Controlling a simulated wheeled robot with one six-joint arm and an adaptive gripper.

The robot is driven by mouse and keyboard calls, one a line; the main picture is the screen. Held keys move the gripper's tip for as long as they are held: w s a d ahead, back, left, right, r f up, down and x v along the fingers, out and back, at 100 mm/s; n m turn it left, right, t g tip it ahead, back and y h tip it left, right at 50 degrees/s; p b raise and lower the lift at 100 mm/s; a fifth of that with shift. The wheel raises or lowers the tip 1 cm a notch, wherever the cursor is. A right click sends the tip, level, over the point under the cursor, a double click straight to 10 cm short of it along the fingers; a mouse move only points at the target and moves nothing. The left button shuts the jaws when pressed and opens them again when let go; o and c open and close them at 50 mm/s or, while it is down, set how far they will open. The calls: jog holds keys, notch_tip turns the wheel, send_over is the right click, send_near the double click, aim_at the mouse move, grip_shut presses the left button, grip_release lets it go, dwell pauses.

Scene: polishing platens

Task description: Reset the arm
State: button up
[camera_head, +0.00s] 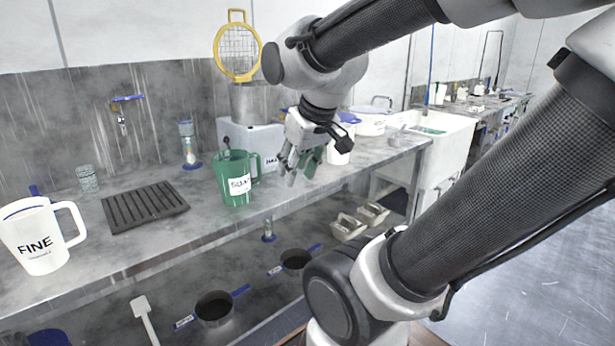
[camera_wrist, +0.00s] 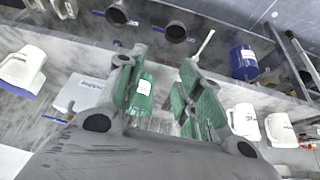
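My gripper (camera_head: 299,168) hangs above the bench, pointing down, to the right of a green jug (camera_head: 236,180) with a white label. In the wrist view my gripper (camera_wrist: 160,98) has its two green-padded fingers spread apart with nothing held between them. The green jug (camera_wrist: 143,92) shows behind the fingers there, close to the left one. My arm reaches in from the right and bends down over the bench.
The grey bench (camera_head: 180,228) holds a white FINE jug (camera_head: 40,236), a black ribbed mat (camera_head: 145,206), a white box (camera_head: 262,138) and a yellow-rimmed sieve (camera_head: 238,50). Pans (camera_head: 214,308) lie on the lower shelf. A white sink (camera_head: 440,140) stands at right.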

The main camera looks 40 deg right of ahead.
jog(key=shift+g+y, duration=0.3)
jog(key=shift+g, duration=0.3)
jog(key=s, duration=0.1)
jog(key=s+a, duration=0.1)
jog(key=s, duration=0.3)
jog(key=shift+s+a, duration=0.2)
jog(key=shift+a, duration=0.15)
